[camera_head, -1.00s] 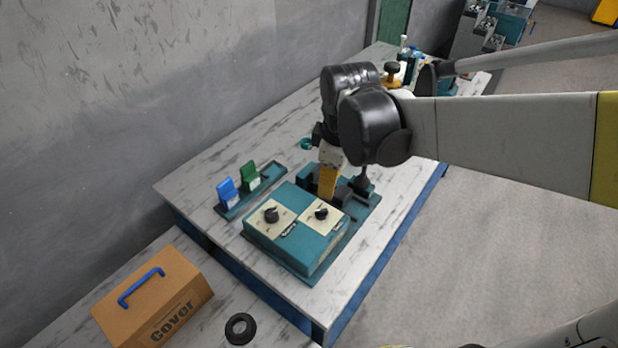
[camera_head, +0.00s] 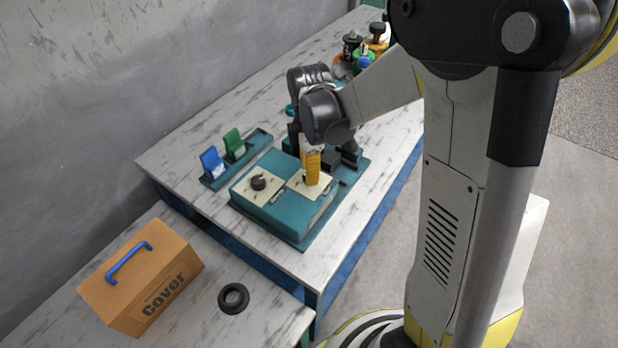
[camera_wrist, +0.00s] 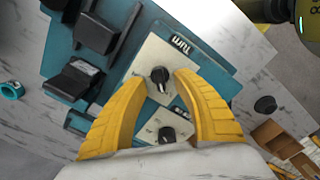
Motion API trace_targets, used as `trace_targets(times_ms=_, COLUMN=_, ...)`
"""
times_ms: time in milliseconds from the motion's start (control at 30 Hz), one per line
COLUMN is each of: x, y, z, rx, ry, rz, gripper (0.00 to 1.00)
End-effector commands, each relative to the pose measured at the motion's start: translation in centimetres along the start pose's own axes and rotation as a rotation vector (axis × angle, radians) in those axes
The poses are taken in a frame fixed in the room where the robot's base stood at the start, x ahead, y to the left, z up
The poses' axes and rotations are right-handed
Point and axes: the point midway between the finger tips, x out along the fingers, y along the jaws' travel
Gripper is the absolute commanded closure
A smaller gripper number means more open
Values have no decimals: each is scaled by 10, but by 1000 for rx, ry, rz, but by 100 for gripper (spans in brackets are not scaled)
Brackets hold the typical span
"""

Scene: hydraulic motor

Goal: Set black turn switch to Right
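The black turn switch (camera_wrist: 160,75) is a round black knob on a cream plate. In the wrist view its label, which seems to read "turn", appears upside down beside it. My gripper (camera_wrist: 162,76) is open, with its yellow fingertips on either side of this knob; contact cannot be told. In the head view my gripper (camera_head: 312,181) points down over the right cream plate and hides that knob. A second black knob (camera_head: 258,182) sits on the left plate; it also shows in the wrist view (camera_wrist: 167,134). The knob's exact setting is unclear.
The knobs are on a teal box (camera_head: 283,218). A teal rack with a blue piece (camera_head: 212,163) and a green piece (camera_head: 234,145) stands to its left. An orange cover box (camera_head: 143,275) and a black ring (camera_head: 233,298) lie on the nearer table. Black fixtures stand behind the box.

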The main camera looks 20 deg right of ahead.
Motion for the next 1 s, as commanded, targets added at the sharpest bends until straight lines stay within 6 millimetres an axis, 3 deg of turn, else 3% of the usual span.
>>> trace_targets(times_ms=133, x=14, y=0, z=0, rx=0, ry=0, rz=0, gripper=67)
trace_targets(times_ms=433, x=15, y=0, z=0, rx=1, ry=0, rz=0, gripper=67)
trace_targets(times_ms=467, x=15, y=0, z=0, rx=1, ry=0, rz=0, gripper=71)
trace_targets(times_ms=567, x=15, y=0, z=0, rx=1, ry=0, rz=0, gripper=100)
trace_targets(times_ms=1000, x=15, y=0, z=0, rx=46, ry=0, rz=0, gripper=100)
